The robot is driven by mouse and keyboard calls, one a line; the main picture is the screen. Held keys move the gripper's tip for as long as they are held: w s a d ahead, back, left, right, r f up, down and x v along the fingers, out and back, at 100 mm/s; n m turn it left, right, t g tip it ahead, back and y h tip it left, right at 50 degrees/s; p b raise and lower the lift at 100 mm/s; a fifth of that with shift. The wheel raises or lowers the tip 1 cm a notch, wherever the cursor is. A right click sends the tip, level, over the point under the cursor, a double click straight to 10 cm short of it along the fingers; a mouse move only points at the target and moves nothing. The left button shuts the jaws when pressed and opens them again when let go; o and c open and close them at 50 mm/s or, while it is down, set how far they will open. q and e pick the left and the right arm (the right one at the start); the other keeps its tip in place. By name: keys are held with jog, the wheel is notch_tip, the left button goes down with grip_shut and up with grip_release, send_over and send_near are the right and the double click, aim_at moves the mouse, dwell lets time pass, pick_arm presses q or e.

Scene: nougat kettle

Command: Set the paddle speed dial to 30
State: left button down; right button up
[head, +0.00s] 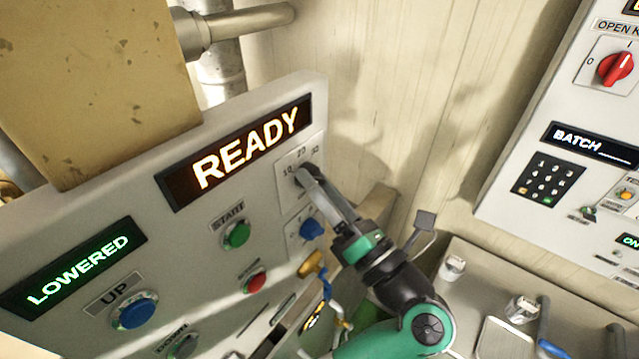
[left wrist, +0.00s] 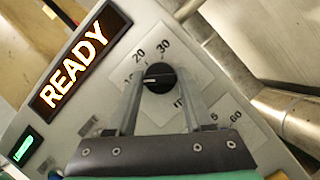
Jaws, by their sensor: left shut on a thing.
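The paddle speed dial (left wrist: 158,76) is a black round knob on a white plate marked 10, 20 and 30 in the left wrist view. Its white pointer line points left, toward the 10. In the head view the dial plate (head: 291,158) is at the upper right of the grey panel, right of the READY display. My left gripper (head: 306,178) reaches it from the lower right and is shut on the knob, with one finger on each side. The fingers hide much of the knob in the head view. My right gripper is not in view.
Below the dial sits a blue knob (head: 311,228). A green START button (head: 237,235) and a red button (head: 255,282) are to its left. A second panel with a red switch (head: 614,68) and keypad (head: 548,182) stands at the right. Pipes run behind the panel.

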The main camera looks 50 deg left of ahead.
pick_arm(q)
jog(key=m+h+p, duration=0.2)
jog(key=m+p, duration=0.3)
jog(key=p, duration=0.2)
jog(key=r+m+h+p, duration=0.1)
jog(key=m+h+p, duration=0.1)
jog(key=m+p, duration=0.4)
jog(key=m+t+h+p, duration=0.1)
jog(key=m+p, duration=0.4)
jog(key=p, duration=0.5)
jog(key=shift+r+h, duration=0.25)
jog(key=shift+h, duration=0.25)
jog(key=m+p, duration=0.2)
jog(key=p, duration=0.1)
jog(key=shift+f+g+h, duration=0.15)
jog(key=shift+g+h, duration=0.15)
jog(key=shift+g, duration=0.1)
jog(key=shift+f+m+g+p, duration=0.1)
jog(key=shift+m+g+p, duration=0.2)
jog(key=shift+m, duration=0.2)
jog(key=shift+f, duration=0.1)
jog(key=shift+c, duration=1.5)
grip_release()
